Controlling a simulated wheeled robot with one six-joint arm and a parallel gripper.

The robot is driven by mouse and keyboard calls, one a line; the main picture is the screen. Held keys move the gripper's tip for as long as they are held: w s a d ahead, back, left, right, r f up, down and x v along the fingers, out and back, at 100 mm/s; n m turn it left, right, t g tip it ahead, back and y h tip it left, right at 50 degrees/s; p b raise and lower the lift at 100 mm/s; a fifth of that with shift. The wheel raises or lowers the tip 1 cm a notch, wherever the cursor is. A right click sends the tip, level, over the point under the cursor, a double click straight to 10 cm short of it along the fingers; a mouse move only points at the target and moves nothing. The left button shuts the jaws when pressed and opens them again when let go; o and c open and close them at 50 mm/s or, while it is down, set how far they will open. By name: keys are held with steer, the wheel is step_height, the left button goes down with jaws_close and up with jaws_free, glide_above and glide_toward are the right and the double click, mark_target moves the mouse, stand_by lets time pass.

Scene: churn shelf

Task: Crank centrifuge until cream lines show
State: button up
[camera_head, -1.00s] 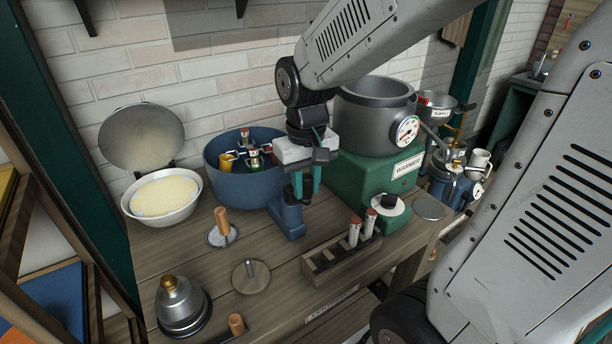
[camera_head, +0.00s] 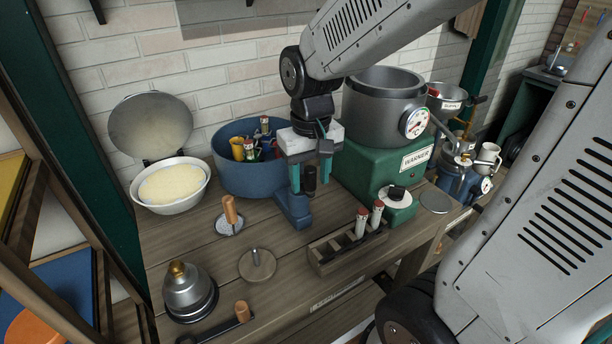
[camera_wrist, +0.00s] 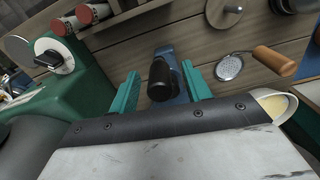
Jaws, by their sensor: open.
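The centrifuge is a round blue tub (camera_head: 235,180) with coloured tubes (camera_head: 263,148) standing inside it. A blue stand (camera_head: 293,212) is at its right front. A black upright crank handle (camera_head: 309,181) is at the stand. My gripper (camera_head: 311,178) points down over it, with its two teal fingers apart. In the wrist view, the handle (camera_wrist: 160,79) lies between the open fingers (camera_wrist: 161,88), with gaps showing on both sides. Cream lines in the tubes are too small to make out.
A wooden rack (camera_head: 345,250) with red-capped tubes (camera_head: 361,222) stands in front. The green warmer (camera_head: 375,180) with its pot is at right. A white bowl (camera_head: 172,193) is at left. A wooden-handled strainer (camera_head: 229,221), metal disc (camera_head: 257,265) and bell-shaped weight (camera_head: 189,291) lie nearer.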

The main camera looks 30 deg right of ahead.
steer(key=shift+r, duration=4)
steer(key=shift+s+f, duration=0.25)
steer(key=shift+s, duration=0.05)
steer(key=s+a+n+t, duration=0.1)
steer(key=s, duration=1.3)
steer(key=shift+a, duration=0.15)
